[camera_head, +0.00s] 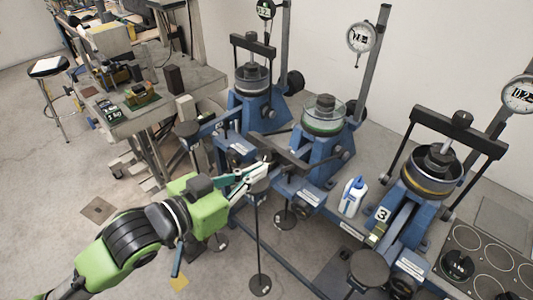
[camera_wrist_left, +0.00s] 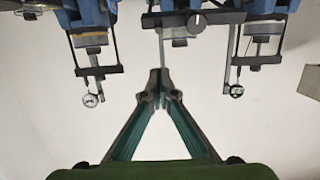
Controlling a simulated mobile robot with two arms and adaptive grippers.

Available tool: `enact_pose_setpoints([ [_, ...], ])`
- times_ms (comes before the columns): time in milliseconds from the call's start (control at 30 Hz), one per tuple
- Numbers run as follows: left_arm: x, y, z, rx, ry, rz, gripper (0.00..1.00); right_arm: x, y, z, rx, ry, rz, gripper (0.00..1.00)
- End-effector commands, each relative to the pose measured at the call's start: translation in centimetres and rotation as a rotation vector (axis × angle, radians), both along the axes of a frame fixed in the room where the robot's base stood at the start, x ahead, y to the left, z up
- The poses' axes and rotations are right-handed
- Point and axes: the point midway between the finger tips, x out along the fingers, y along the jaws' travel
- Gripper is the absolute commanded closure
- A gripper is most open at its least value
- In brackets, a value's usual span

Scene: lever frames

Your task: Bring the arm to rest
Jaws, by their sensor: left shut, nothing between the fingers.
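My left gripper (camera_head: 262,170) reaches in from the lower left on a green and black arm. Its fingers are closed together with nothing between them; the fingertips also meet in the left wrist view (camera_wrist_left: 159,76). In the head view the tips are near a dark bar (camera_head: 282,152) in front of the middle blue lever frame (camera_head: 318,155). I cannot tell if they touch it. The left lever frame (camera_head: 258,108) and right lever frame (camera_head: 425,190) each carry a dark crossbar on top. My right gripper is not in view.
A white bottle with a blue cap (camera_head: 352,196) stands between the middle and right frames. Round dial gauges (camera_head: 361,37) sit on upright posts. A cluttered workbench (camera_head: 150,115) and a stool (camera_head: 48,66) are at the left. Floor at the far left is clear.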

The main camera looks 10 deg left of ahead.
Motion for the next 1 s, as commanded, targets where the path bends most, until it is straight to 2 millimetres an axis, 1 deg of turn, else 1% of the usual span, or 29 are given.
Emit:
enact_pose_setpoints([
  [167,-0.1,0.1,-0.2,0.002,0.004,0.003,1.00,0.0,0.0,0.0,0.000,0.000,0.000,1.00],
  [267,-0.2,0.6,-1.8,0.020,0.044,0.033,1.00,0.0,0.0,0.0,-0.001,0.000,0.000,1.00],
  [367,-0.9,2.2,-5.9,0.076,0.150,0.112,1.00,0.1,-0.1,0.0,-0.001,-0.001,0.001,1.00],
  [400,-1.6,3.0,-8.3,0.110,0.215,0.151,1.00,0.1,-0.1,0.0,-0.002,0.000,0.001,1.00],
  [433,-2.4,3.8,-10.2,0.135,0.270,0.182,1.00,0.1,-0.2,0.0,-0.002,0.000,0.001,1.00],
  [467,-3.2,4.5,-12.0,0.163,0.326,0.212,1.00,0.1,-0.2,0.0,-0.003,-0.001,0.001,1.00],
  [500,-4.6,5.5,-14.3,0.199,0.401,0.248,1.00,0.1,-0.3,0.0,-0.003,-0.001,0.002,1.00],
  [567,-6.8,6.7,-17.3,0.247,0.506,0.292,1.00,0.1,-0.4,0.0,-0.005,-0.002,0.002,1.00],
  [600,-8.3,7.4,-18.9,0.274,0.572,0.313,1.00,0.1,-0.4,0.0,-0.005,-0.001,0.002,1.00],
  [667,-10.7,8.3,-21.1,0.312,0.666,0.340,1.00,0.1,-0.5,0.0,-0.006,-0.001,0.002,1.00],
  [700,-12.2,8.7,-22.3,0.333,0.725,0.356,1.00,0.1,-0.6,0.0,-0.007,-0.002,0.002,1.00],
  [767,-14.6,9.3,-23.9,0.361,0.811,0.373,1.00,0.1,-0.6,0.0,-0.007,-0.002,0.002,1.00],
  [800,-16.3,9.6,-24.8,0.379,0.867,0.384,1.00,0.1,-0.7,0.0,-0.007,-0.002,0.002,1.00],
  [867,-18.7,10.0,-26.0,0.401,0.951,0.396,1.00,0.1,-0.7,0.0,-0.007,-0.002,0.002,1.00],
  [900,-20.4,10.2,-26.8,0.417,1.005,0.402,1.00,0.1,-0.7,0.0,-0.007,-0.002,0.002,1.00],
  [933,-19.5,10.3,-28.1,0.422,0.994,0.398,1.00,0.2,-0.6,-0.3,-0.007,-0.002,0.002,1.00],
  [1000,-18.9,10.2,-30.5,0.425,0.996,0.395,1.00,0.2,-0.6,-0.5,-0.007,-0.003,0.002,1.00],
])
